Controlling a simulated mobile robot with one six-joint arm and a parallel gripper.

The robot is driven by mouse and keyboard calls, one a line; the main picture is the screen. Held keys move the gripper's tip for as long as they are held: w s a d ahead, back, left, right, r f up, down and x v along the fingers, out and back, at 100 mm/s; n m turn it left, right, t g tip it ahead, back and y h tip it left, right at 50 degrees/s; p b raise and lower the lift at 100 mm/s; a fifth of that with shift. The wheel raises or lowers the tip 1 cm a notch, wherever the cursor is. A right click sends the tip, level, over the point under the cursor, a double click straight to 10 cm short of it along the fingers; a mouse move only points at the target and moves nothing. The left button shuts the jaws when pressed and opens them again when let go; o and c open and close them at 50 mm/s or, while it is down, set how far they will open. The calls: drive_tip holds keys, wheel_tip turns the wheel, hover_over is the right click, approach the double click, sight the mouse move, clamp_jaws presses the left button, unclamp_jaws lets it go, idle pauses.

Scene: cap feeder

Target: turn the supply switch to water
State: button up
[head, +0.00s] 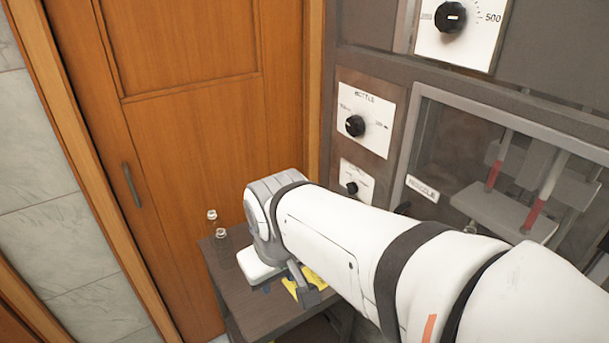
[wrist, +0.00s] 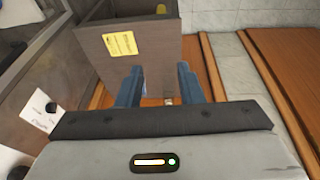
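The machine's front has several black knobs on white plates. One knob (head: 355,125) is on a plate labelled BOTTLE. A smaller knob (head: 352,188) is on a plate just below; its lettering is too small to read, so I cannot tell whether it is the supply switch or how it is set. In the wrist view a white plate (wrist: 38,118) with a dark knob shows at the left, outside my fingers. My gripper (wrist: 158,88) is open and empty, its blue fingers apart. In the head view it is low, left of the knobs, its fingers mostly hidden.
A dark side table (head: 240,295) stands below my wrist, with clear bottles (head: 222,247) at its back left. A dial plate (head: 474,30) marked 500 is at the top. A window (head: 450,140) and NOZZLE label (head: 422,188) are at the right. A wooden door (head: 190,120) is left.

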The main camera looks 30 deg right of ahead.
drive_tip(key=w+d+f+n+g+h, duration=0.3)
drive_tip(key=w+d+n+g+h, duration=0.25)
drive_tip(key=d, duration=0.45)
drive_tip(key=n+t+h, duration=0.4)
drive_tip(key=n+h, duration=0.8)
drive_tip(key=n, duration=0.9)
approach(347, 188)
drive_tip(key=shift+n, duration=0.25)
drive_tip(key=d, duration=0.2)
drive_tip(key=d+p, duration=0.1)
drive_tip(key=d, duration=0.5)
drive_tip(key=shift+w+d, duration=0.1)
drive_tip(key=shift+w, duration=0.2)
clamp_jaws()
